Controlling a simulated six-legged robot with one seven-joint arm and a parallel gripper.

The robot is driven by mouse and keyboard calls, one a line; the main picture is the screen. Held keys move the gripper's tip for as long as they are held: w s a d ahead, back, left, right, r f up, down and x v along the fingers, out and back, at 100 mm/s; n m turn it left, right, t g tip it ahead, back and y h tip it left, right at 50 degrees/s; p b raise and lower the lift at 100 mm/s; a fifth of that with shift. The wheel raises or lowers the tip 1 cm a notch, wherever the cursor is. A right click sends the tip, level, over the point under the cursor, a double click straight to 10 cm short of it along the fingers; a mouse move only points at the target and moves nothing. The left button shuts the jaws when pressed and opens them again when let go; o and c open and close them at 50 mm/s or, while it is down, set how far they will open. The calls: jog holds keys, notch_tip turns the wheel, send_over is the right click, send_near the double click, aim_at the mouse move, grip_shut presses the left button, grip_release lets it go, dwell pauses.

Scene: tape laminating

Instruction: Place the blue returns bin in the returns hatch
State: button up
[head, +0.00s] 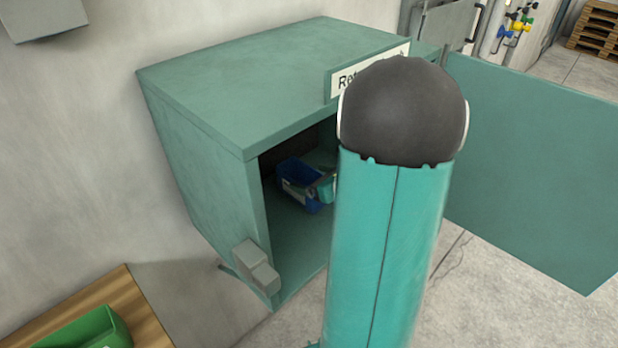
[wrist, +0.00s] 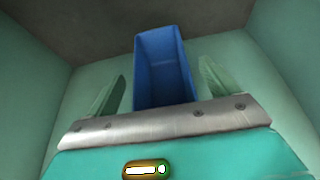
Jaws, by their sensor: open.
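The blue returns bin (head: 297,178) is inside the green returns hatch (head: 235,85), behind its front opening. In the wrist view the bin (wrist: 163,60) stands ahead of my gripper (wrist: 162,70), between the two spread fingers. A gap shows between the bin and each finger. My gripper is open and reaches into the hatch, close to the bin's right side in the head view. The bin's near end is partly hidden behind the gripper's metal edge. My arm covers the right part of the opening and much of the hatch's sign.
The hatch door (head: 540,160) is swung wide open to the right. A grey latch block (head: 256,266) sits on the opening's left edge. A green bin (head: 95,330) rests on a wooden surface (head: 115,290) at lower left. Green inner walls (wrist: 285,65) flank my gripper.

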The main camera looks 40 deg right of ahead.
jog(key=v, duration=1)
jog(key=shift+s, duration=0.2)
jog(key=shift+r, duration=0.15)
